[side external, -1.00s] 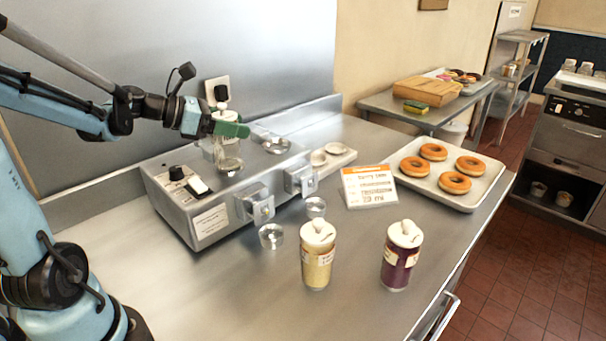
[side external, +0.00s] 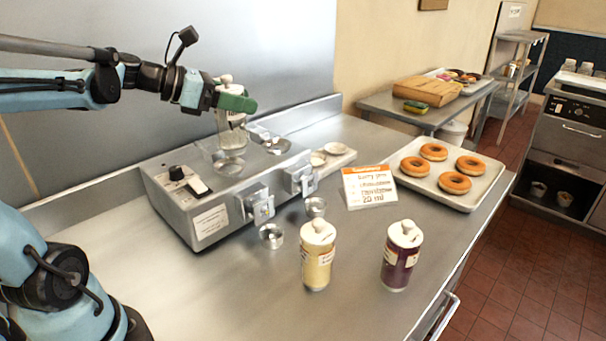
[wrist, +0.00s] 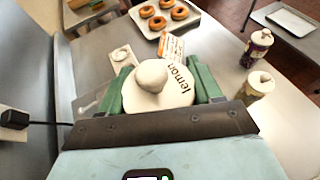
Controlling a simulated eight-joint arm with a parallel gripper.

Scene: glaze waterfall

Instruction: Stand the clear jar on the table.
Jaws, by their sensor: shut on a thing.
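The clear jar (side external: 232,138) has a white knobbed lid and a pale label. It hangs roughly upright from my gripper (side external: 232,102), above the steel machine's left top opening. My green fingers are shut on the jar, one on each side. In the wrist view, the jar's round white lid (wrist: 165,95) reads "lemon" and sits between the fingers, hiding the body below.
The steel machine (side external: 208,219) has clear hoppers and front spouts. Small metal cups (side external: 271,237) stand before it. A yellow jar (side external: 317,268) and a purple jar (side external: 398,268) stand near the table front. A sign (side external: 368,190) and donut tray (side external: 480,198) are at right.

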